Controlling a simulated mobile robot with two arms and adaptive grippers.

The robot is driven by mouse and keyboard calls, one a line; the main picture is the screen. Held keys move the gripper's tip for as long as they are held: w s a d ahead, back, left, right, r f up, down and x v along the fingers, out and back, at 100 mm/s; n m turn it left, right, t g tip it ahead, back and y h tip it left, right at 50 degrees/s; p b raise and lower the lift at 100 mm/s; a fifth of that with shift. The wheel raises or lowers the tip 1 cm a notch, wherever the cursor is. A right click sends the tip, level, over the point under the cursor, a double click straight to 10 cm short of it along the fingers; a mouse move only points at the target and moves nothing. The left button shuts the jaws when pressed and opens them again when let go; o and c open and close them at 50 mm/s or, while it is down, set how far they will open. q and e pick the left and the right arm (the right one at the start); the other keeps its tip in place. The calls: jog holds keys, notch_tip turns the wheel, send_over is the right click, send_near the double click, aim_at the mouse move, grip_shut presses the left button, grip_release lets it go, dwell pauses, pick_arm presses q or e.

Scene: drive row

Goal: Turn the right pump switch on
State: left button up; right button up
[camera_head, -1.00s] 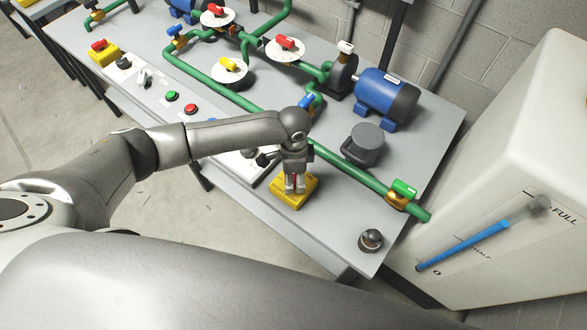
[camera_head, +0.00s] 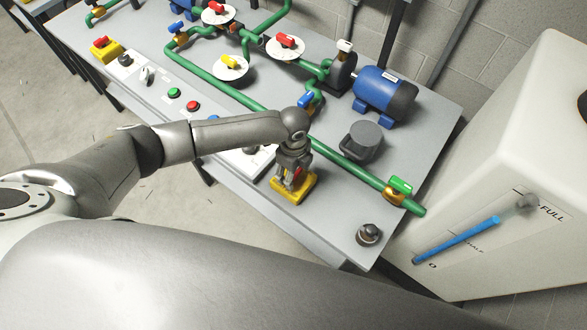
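The right pump switch is a yellow box (camera_head: 283,195) with a red handle (camera_head: 298,173), near the front edge of the grey table. My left gripper (camera_head: 287,178) points down over it. Its fingers are close together at the red handle and seem shut on it; they hide most of the handle, so its exact angle is hard to tell. A similar yellow switch box with a red handle (camera_head: 104,47) stands at the far left of the table. My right gripper is not in view.
A control panel with a green button (camera_head: 174,92) and a red button (camera_head: 193,106) lies left of the switch. Behind run green pipes (camera_head: 225,93) and a blue motor (camera_head: 383,95). A dark round knob (camera_head: 369,235) stands to the right. A white tank (camera_head: 520,160) is beyond the table.

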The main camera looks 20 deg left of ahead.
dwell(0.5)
pick_arm(q)
jog(key=o, duration=1)
jog(key=shift+r, duration=0.3)
notch_tip(320, 180, up, 11)
jog(key=shift+r, duration=0.2)
